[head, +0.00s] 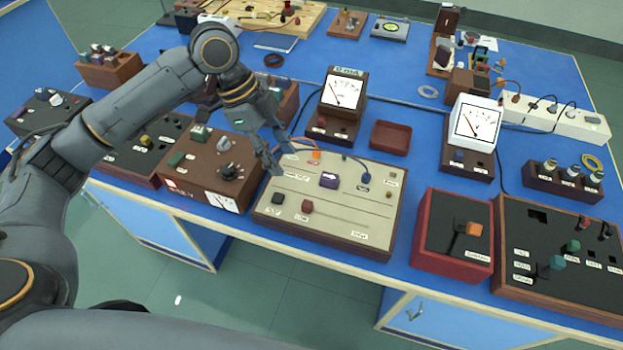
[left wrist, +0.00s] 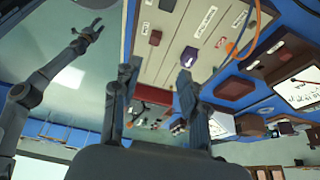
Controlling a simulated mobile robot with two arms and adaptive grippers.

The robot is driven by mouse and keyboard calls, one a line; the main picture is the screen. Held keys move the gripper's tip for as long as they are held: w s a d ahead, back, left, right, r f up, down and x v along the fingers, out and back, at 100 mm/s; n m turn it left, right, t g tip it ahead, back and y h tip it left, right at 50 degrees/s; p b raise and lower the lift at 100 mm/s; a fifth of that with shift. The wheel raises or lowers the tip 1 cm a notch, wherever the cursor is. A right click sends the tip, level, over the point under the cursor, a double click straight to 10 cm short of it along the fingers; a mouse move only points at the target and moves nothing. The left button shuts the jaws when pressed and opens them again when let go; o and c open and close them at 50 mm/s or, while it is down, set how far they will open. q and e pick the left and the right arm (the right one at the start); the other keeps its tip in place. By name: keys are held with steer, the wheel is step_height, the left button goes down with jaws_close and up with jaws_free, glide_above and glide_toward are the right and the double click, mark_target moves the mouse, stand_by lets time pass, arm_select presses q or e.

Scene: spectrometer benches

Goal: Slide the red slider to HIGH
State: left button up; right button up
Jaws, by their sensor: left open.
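The beige slider panel (head: 330,213) lies at the front edge of the blue bench. Its dark red slider knob (head: 307,206) sits near the left end of the front slot, right of a black knob (head: 278,198). A purple knob (head: 328,180) stands farther back. My left gripper (head: 281,160) is open and empty above the panel's back left corner, apart from the red knob. In the left wrist view, the red knob (left wrist: 155,38) shows beyond the open fingers (left wrist: 158,73). The labels are too small to read surely. My right gripper (left wrist: 88,32) shows small in that view, off the bench.
A brown box with a dial (head: 213,172) stands left of the panel, and a red box with an orange knob (head: 452,235) stands right. A meter (head: 341,100) and a red tray (head: 391,137) are behind. An orange cable (head: 305,152) runs along the panel's back edge.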

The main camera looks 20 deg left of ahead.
arm_select(q)
steer(key=s+f, duration=0.1)
steer(key=s, duration=0.1)
glide_above(306, 204)
steer(key=a, duration=0.2)
step_height(306, 204, down, 7)
steer(key=shift+w+f+p, duration=0.1)
steer(key=shift+p, duration=0.35)
steer(key=x, duration=0.3)
steer(key=shift+f, duration=0.15)
steer(key=shift+d+f, duration=0.15)
steer(key=shift+f, duration=0.3)
steer(key=c, duration=0.7)
jaws_close()
arm_select(e)
steer(key=shift+g, duration=0.3)
steer(key=s, duration=0.3)
steer(key=s+r, duration=0.1)
steer(key=shift+s+d, duration=0.25)
steer(key=shift+s, duration=0.05)
